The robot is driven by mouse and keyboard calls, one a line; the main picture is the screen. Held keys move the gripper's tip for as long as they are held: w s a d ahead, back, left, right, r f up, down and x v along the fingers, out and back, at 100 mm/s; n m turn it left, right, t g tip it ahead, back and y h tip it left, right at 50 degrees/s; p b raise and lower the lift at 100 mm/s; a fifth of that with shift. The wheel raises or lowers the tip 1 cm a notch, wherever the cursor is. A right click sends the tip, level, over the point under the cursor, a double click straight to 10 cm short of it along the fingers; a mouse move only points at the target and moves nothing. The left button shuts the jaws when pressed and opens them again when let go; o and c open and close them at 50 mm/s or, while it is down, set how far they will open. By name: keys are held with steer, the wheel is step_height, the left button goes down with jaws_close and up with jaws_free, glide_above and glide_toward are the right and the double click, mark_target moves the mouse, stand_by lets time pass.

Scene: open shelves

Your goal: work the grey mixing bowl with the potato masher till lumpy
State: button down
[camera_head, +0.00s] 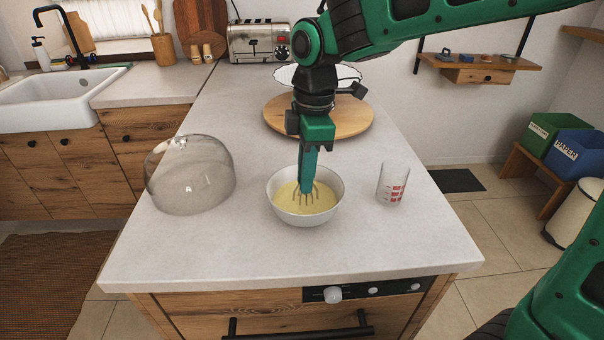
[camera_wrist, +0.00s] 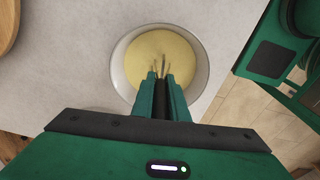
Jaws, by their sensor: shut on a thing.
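The grey mixing bowl (camera_head: 332,206) stands upright on the counter and holds a pale yellow mixture (camera_head: 287,200). It also shows in the wrist view (camera_wrist: 119,74), with the yellow mixture (camera_wrist: 152,46) inside. My gripper (camera_head: 308,181) is over the bowl, pointing down, with its fingertips close above the mixture. It is shut on the potato masher, whose wire end (camera_head: 318,194) reaches into the mixture. In the wrist view my gripper (camera_wrist: 162,88) covers the bowl's near side.
A clear glass dome (camera_head: 190,180) stands left of the bowl, and a measuring cup (camera_head: 392,185) stands close on the right. Behind are a round wooden board (camera_head: 350,122) and a toaster (camera_head: 259,42). The counter's front part is clear.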

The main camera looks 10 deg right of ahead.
steer(key=shift+w+f, duration=0.1)
steer(key=shift+w+a, duration=0.35)
steer(key=shift+w, duration=0.05)
steer(key=shift+s+a, duration=0.1)
steer(key=shift+a, duration=0.05)
steer(key=shift+s+a, duration=0.4)
steer(key=shift+s+d, duration=0.1)
steer(key=shift+s+d, duration=0.45)
steer(key=shift+d, duration=0.1)
